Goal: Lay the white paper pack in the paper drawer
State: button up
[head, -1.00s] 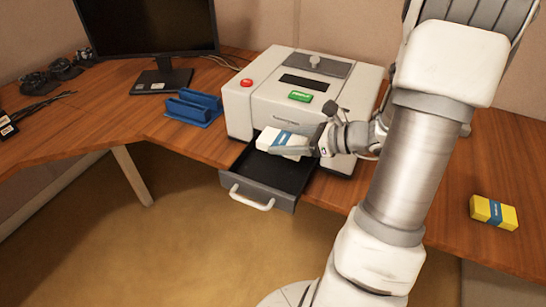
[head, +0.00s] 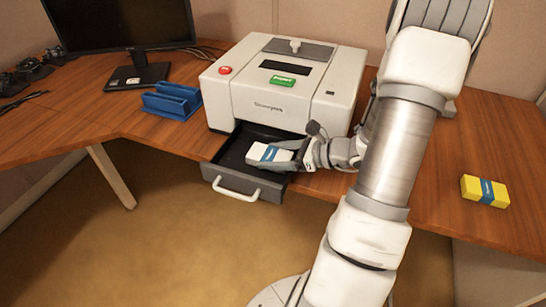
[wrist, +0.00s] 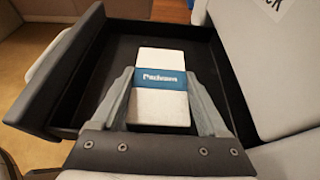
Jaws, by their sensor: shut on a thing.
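The white paper pack (head: 267,152) with a blue band is held between the fingers of my gripper (head: 285,154). In the wrist view the pack (wrist: 159,103) lies between both fingers of my gripper (wrist: 160,92), with its band across the middle. The paper drawer (head: 216,171) is pulled out from the front of the white printer (head: 248,101). The pack is over the drawer's inside and within its walls in the wrist view, where the drawer's dark floor (wrist: 115,65) shows around it. I cannot tell whether the pack touches the floor.
A yellow pack (head: 484,191) with a blue band lies on the desk (head: 455,135) at right. A blue holder (head: 172,102) stands left of the printer, near a monitor (head: 120,25). The drawer's handle (head: 236,191) faces the open floor in front.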

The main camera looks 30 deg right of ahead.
jog(key=shift+r, duration=0.1)
jog(key=shift+f, duration=0.2)
jog(key=o, duration=1.4)
jog(key=shift+r, duration=0.1)
jog(key=shift+r, duration=0.25)
jog(key=p+v, duration=0.3)
jog(key=v, duration=0.9)
